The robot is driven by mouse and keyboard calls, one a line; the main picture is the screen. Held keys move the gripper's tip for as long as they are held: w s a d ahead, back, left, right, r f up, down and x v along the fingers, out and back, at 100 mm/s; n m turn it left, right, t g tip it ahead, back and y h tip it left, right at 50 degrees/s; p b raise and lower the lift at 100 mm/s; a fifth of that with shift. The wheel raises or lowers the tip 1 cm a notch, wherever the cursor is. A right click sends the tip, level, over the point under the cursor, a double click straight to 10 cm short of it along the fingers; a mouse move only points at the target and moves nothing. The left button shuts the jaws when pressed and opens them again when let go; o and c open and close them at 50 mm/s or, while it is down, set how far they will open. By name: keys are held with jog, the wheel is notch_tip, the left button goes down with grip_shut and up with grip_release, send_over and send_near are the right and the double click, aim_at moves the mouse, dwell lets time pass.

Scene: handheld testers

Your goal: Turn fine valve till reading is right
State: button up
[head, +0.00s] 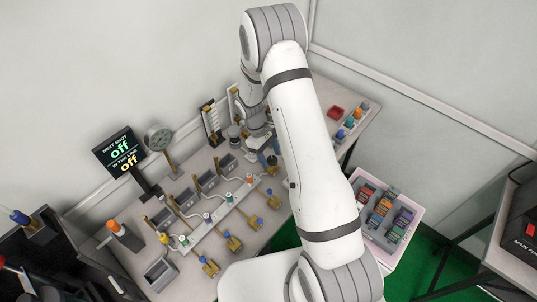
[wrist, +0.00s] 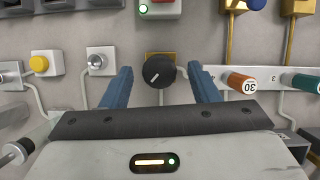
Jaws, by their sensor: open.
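A round black knob (wrist: 160,74) with a white pointer line shows in the wrist view, on a small plate with an orange-brown edge. I take it for the fine valve; no label on it is readable. The pointer slants from lower left to upper right. My gripper (wrist: 159,88) is open, with one blue finger on each side of the knob and a visible gap on both sides. In the head view a round gauge (head: 157,136) stands at the back of the bench; its reading is too small to tell.
A yellow button (wrist: 39,65) lies left of the knob; an orange plug marked 30 (wrist: 240,83) and a green plug (wrist: 303,83) lie right. The bench (head: 219,262) is crowded with fittings. A pink-rimmed crate (head: 419,207) of coloured testers stands at right.

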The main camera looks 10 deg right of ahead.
jog(key=shift+c, duration=0.3)
jog(key=c, duration=0.9)
jog(key=shift+a, duration=0.1)
jog(key=shift+s+f, duration=0.15)
dwell(0.6)
jog(key=o, duration=1)
jog(key=shift+c, duration=0.2)
jog(key=shift+r, duration=0.2)
